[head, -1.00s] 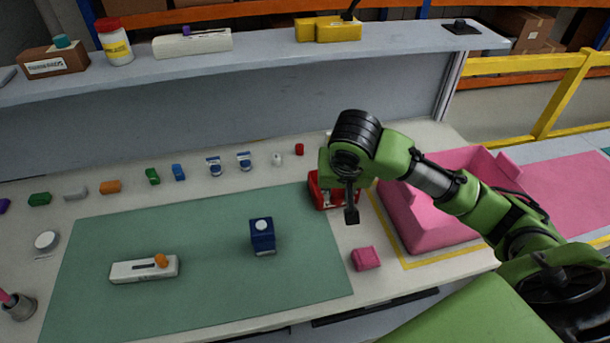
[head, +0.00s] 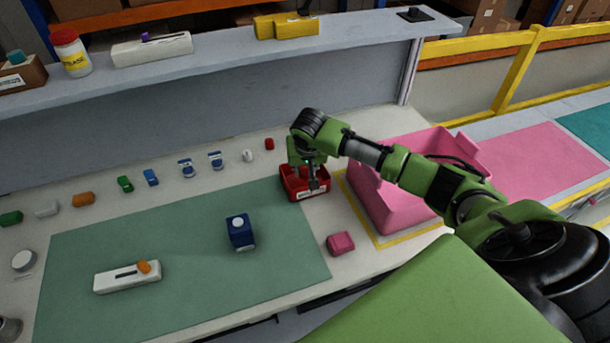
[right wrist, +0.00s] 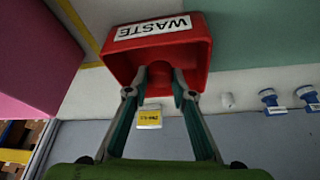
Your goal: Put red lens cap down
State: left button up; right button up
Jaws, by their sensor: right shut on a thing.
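My right gripper (head: 316,186) points down into the red waste bin (head: 292,193), right of the green mat. In the right wrist view its fingers (right wrist: 160,75) reach past the rim of the bin (right wrist: 196,50), which carries a WASTE label. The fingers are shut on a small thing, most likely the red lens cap. My left gripper is out of view.
A pink crate (head: 375,205) stands close right of the bin, with a pink block (head: 340,243) in front. A small red piece (head: 269,144) and several coloured pieces line the back. The green mat (head: 190,265) holds a blue box (head: 240,232) and a white device (head: 126,280).

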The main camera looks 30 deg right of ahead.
aim_at(305, 173)
notch_tip(305, 173, down, 2)
jog(key=shift+f+p, duration=0.15)
jog(key=shift+p, duration=0.5)
jog(key=shift+f, duration=0.45)
jog(key=shift+f, duration=0.15)
jog(key=shift+f, duration=0.3)
jog(key=o, duration=1.1)
jog(key=shift+w+d+r, duration=0.1)
jog(key=shift+r, duration=0.45)
jog(key=b+v, duration=0.1)
jog(key=v, duration=1.1)
jog(key=shift+f, duration=0.1)
